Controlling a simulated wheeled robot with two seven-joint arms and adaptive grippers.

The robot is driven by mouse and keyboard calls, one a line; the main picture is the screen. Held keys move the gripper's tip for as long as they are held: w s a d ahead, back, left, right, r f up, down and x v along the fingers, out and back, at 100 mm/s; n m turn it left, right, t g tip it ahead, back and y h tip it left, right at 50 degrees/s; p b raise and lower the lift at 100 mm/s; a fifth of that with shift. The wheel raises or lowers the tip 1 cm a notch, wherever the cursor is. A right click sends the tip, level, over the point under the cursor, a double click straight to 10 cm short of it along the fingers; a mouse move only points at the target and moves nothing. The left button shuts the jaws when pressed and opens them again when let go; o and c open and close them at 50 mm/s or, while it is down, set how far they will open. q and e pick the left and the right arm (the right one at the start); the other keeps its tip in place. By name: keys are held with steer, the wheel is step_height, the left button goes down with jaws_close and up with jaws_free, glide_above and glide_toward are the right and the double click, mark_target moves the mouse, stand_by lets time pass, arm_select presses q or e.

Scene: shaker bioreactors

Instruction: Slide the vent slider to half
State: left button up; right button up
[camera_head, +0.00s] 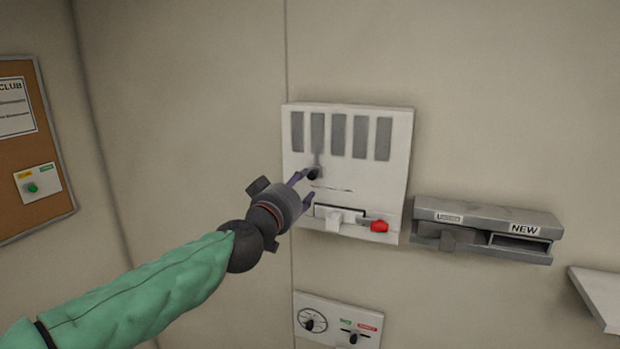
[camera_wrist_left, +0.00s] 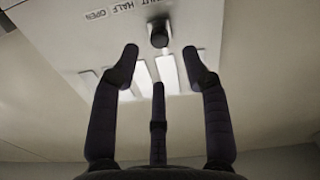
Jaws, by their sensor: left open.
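The vent panel (camera_head: 395,130) is a white wall plate with several grey slats along its top. The vent slider's black knob (camera_head: 314,173) stands out below the slats, left of the panel's middle. In the left wrist view the dark round knob (camera_wrist_left: 158,33) sits just beyond my fingertips, with OPEN and HALF labels (camera_wrist_left: 108,10) upper left and a third label cut off at the top edge. My left gripper (camera_head: 306,186) is open at the panel; in the wrist view its fingers (camera_wrist_left: 160,65) are spread with nothing between them. Contact with the knob cannot be told. My right gripper is out of view.
A white handle (camera_head: 333,219) and red knob (camera_head: 379,226) sit at the panel's bottom. A grey NEW tray (camera_head: 485,212) is mounted to the right. A dial panel (camera_head: 337,317) is below. A corkboard (camera_head: 50,150) hangs at far left. A shelf (camera_head: 600,300) juts out lower right.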

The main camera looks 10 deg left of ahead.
mark_target(311, 176)
arm_select(q)
steer(key=w, duration=0.4)
steer(key=w+d, duration=0.1)
steer(key=w, duration=0.1)
steer(key=shift+w, duration=0.35)
jaws_close()
